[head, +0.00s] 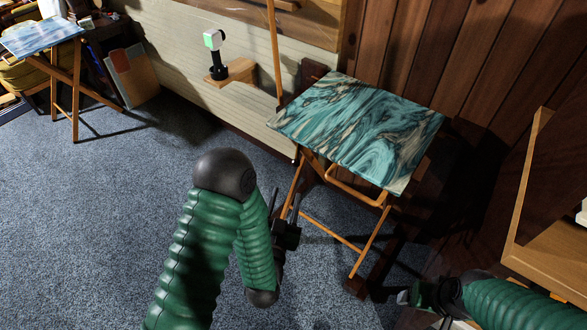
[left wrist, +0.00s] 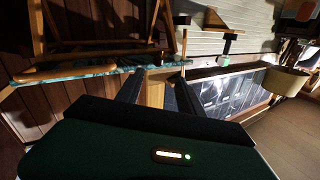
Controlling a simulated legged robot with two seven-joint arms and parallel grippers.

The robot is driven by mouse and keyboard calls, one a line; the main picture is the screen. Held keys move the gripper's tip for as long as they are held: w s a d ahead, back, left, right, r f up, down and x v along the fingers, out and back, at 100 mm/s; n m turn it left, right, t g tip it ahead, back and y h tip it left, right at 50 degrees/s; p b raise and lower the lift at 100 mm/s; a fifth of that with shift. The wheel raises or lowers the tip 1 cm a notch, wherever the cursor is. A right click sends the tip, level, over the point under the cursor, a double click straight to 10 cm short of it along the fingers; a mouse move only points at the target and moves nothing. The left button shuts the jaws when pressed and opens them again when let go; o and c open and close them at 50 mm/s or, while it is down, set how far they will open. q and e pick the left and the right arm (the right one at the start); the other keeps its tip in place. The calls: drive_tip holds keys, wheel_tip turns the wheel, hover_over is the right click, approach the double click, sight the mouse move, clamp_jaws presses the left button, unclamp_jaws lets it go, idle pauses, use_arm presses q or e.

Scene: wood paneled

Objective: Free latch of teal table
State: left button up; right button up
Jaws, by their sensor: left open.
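The teal table (head: 355,125) is a folding tray table with a marbled teal top and crossed wooden legs. It stands upright by the panelled wall, right of centre in the head view. Its teal edge (left wrist: 95,71) and wooden legs show upside down in the left wrist view. My left gripper (head: 284,203) is open and empty, close to the table's front left leg; I cannot tell whether it touches. Its spread fingers also show in the left wrist view (left wrist: 158,86). My right gripper (head: 420,296) is low at the right, its jaw state unclear. I cannot make out the latch.
A wooden cabinet (head: 548,235) stands at the right edge. A small wall shelf (head: 232,72) holds a black and white device (head: 215,50). Another folding table (head: 42,37) with a pale blue top is far left. Blue carpet (head: 110,220) is open at the left.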

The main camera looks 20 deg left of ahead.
sight(296, 162)
use_arm(q)
drive_tip(key=w, duration=0.4)
drive_tip(key=w+a+b, duration=0.1)
drive_tip(key=w, duration=0.3)
drive_tip(key=w+b, duration=0.1)
drive_tip(key=w, duration=0.4)
drive_tip(key=shift+a+f, duration=0.15)
drive_tip(key=shift+a, duration=0.2)
drive_tip(key=shift+w+d, duration=0.15)
drive_tip(key=shift+d, duration=0.25)
drive_tip(key=shift+a, duration=0.2)
drive_tip(key=c, duration=0.8)
clamp_jaws()
use_arm(e)
drive_tip(key=shift+d+f, duration=0.2)
drive_tip(key=shift+f, duration=0.45)
drive_tip(key=shift+d+f, duration=0.15)
drive_tip(key=shift+f, duration=0.45)
use_arm(q)
drive_tip(key=shift+d, duration=0.1)
